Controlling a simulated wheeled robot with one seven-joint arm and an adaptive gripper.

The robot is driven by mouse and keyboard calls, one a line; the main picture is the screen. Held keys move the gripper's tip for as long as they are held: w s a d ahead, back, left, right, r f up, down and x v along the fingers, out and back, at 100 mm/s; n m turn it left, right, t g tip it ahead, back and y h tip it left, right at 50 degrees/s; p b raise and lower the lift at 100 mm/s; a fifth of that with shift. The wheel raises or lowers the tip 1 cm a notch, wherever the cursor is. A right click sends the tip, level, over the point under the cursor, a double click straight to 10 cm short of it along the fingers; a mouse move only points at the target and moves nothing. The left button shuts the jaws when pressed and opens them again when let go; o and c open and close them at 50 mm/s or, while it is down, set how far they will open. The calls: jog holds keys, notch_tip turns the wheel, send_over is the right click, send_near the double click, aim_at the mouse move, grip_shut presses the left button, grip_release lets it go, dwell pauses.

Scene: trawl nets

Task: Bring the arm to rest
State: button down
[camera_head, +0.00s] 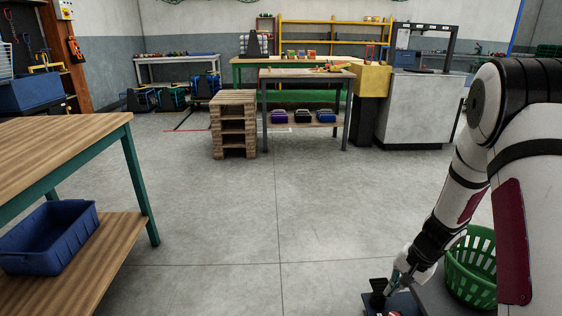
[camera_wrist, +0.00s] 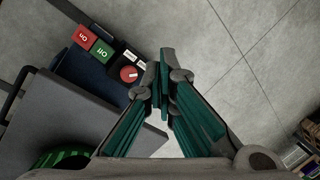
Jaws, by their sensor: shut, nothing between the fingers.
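My arm reaches down at the right of the head view, and my gripper (camera_head: 393,283) is low near the bottom edge, small and partly hidden there. In the wrist view my gripper (camera_wrist: 164,75) shows its teal-padded fingers brought together at the tips, with nothing held between them. The fingertips are beside a control panel with a red button (camera_wrist: 82,36), a green button (camera_wrist: 102,50) and a red knob (camera_wrist: 129,74). I cannot tell the distance between them.
A green basket (camera_head: 470,268) stands beside my forearm. A wooden table (camera_head: 60,150) with a blue bin (camera_head: 50,240) on its lower shelf is at left. A pallet stack (camera_head: 233,125) and workbench (camera_head: 305,74) stand farther off. The middle floor is clear.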

jog(key=s+a+r+n, duration=0.2)
jog(key=s+a+r, duration=0.2)
jog(key=r, duration=0.4)
jog(key=s+a+r+n+y, duration=0.1)
jog(key=s+a+r, duration=0.3)
jog(key=r, duration=0.4)
jog(key=s+a+r+n, duration=0.2)
jog(key=s+a+r, duration=0.1)
jog(key=a+r, duration=0.3)
jog(key=s+d+r+n+g+h, duration=0.1)
jog(key=s+r, duration=0.2)
jog(key=s, duration=0.6)
jog(key=s+r+n+h, duration=0.1)
jog(key=s+r, duration=0.2)
jog(key=s, duration=0.5)
jog(key=s+d+r+n+g+h, duration=0.1)
jog(key=s+r+h, duration=0.15)
jog(key=s, duration=0.65)
notch_tip(320, 180, up, 36)
jog(key=t+y+p, duration=0.1)
jog(key=t+p, duration=0.3)
jog(key=p, duration=3)
jog(key=shift+w+n, duration=0.4)
jog(key=shift+w, duration=0.05)
jog(key=shift+d+f, duration=0.1)
